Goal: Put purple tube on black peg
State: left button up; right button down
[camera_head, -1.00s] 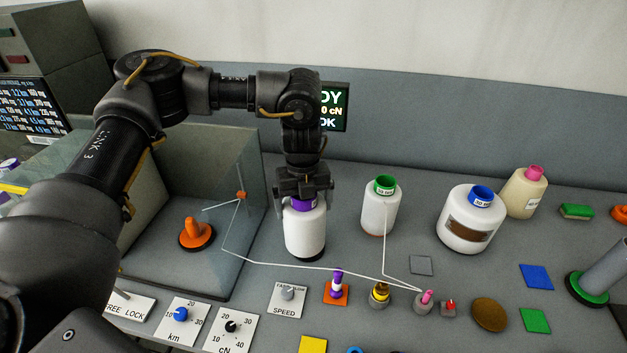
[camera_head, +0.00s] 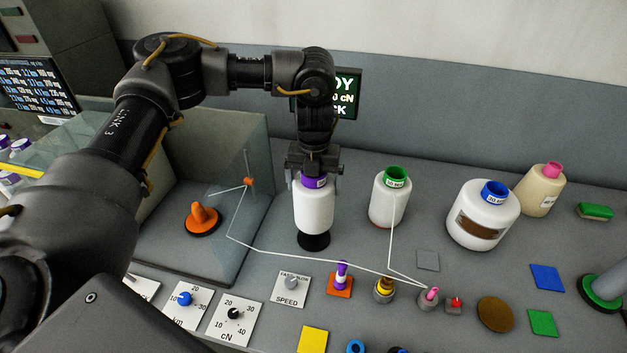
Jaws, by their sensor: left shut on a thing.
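The purple tube (camera_head: 315,181) is the core of a white yarn bobbin and shows at its top. My left gripper (camera_head: 315,168) comes down from above and is shut on the purple tube. The bobbin hangs upright in it. Directly under the bobbin is a round black base (camera_head: 313,241), which I take to be the black peg. Its upper part is hidden behind the bobbin, so I cannot tell if the peg reaches inside the tube. My right gripper is not in view.
A green-topped bobbin (camera_head: 389,202) stands close on the right, with a blue-topped one (camera_head: 481,218) beyond. A clear-walled box at left holds an orange peg (camera_head: 203,218). A white thread (camera_head: 300,256) runs in front of the held bobbin. Small knobs line the front.

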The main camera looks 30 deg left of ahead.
pick_arm(q)
jog(key=shift+f+b, duration=1.35)
jog(key=shift+f, duration=1.25)
jog(key=shift+f+b, duration=0.55)
jog(key=shift+f, duration=0.8)
jog(key=o, duration=1.3)
jog(key=shift+r, duration=0.15)
notch_tip(320, 180, up, 11)
jog(key=b, duration=0.1)
jog(key=shift+f, duration=0.2)
